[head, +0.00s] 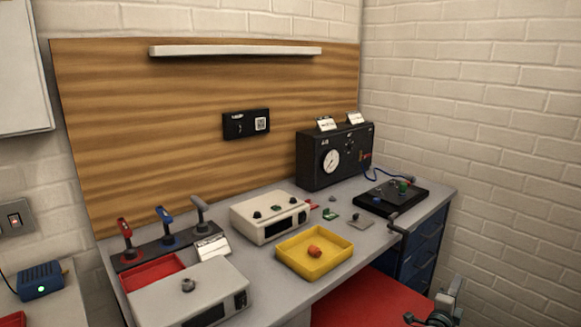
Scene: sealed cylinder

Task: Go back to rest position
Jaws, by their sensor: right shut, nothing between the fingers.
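My right gripper (430,316) shows at the bottom right edge of the head view, low in front of the workbench and partly cut off by the frame. It is shut with nothing held, and it is apart from the bench and the things on it. My left gripper is not in the view. The grey workbench (330,275) stands against a wooden back panel, with its things resting on it.
A yellow tray (290,262) holds an orange-red piece. White boxes, a black gauge box (310,160), a black board (375,205) and upright levers (165,225) stand on the bench. A red surface (375,300) lies below the front edge. Brick walls close the right side.

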